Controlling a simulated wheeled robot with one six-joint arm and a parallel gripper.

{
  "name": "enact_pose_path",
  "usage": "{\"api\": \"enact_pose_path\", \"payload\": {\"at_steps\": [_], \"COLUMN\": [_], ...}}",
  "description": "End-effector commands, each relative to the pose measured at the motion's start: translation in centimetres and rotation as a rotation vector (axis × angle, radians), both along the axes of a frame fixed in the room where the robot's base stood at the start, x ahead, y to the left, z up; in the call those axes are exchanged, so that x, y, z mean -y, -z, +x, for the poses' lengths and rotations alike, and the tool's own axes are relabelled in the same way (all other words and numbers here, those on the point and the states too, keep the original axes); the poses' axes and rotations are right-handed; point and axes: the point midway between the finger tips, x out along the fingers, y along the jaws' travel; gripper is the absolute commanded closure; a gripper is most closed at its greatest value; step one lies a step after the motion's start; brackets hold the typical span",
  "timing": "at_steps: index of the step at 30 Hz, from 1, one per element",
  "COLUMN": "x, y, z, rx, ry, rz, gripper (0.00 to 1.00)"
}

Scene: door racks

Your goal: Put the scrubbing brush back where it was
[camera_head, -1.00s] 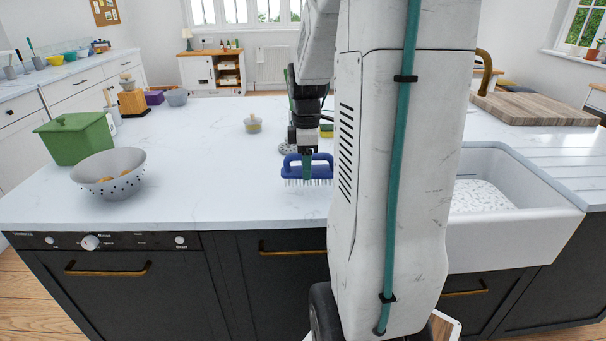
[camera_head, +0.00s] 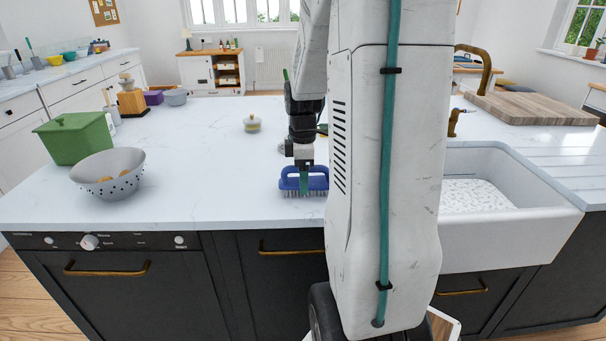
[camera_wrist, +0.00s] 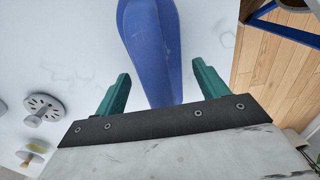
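The scrubbing brush (camera_head: 318,183) has a blue looped handle and pale bristles pointing down. It is upright at the counter's front part, left of the sink, and its bristles appear to be on the worktop. Its blue back fills the top middle of the wrist view (camera_wrist: 155,45). My gripper (camera_head: 304,182) points straight down over the brush. My arm hides part of the counter right of the brush.
The white counter (camera_head: 200,150) is clear left of the brush. A grey colander (camera_head: 108,176) and green box (camera_head: 75,140) stand at left. A small lidded pot (camera_head: 252,124) is behind. The white sink (camera_head: 515,240) is at right. A round holed item (camera_wrist: 45,108) shows in the wrist view.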

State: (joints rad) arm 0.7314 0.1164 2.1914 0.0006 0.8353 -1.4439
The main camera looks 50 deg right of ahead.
Motion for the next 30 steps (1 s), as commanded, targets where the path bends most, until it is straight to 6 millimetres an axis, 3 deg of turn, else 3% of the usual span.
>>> {"api": "enact_pose_path", "payload": {"at_steps": [8, 21, 30], "x": [0.0, 0.1, -0.8], "y": [-0.7, -9.4, -12.5], "z": [0.0, 0.1, 0.1], "rx": [0.002, 0.003, 0.003], "ry": [0.000, 0.000, 0.009], "rz": [-0.002, -0.002, -0.002], "gripper": [0.27, 0.27, 0.27]}}
